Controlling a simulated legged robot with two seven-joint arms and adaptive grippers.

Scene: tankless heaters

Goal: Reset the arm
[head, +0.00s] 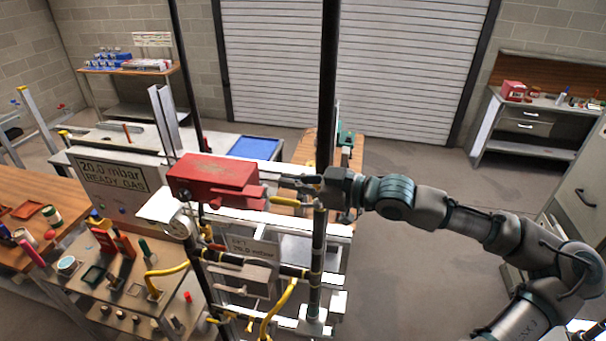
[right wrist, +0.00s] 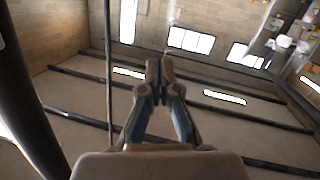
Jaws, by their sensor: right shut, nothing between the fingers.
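My right arm reaches in from the right in the head view. Its gripper (head: 300,183) is beside the right end of a red box-shaped unit (head: 212,178), near a yellow handle (head: 290,202) on the pipe frame. I cannot tell whether the fingers touch the red unit. In the right wrist view the fingertips (right wrist: 160,72) are together with nothing between them. My left gripper does not show in the head view.
A workbench (head: 530,145) stands at the back right. The floor (head: 410,270) below the arm is clear.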

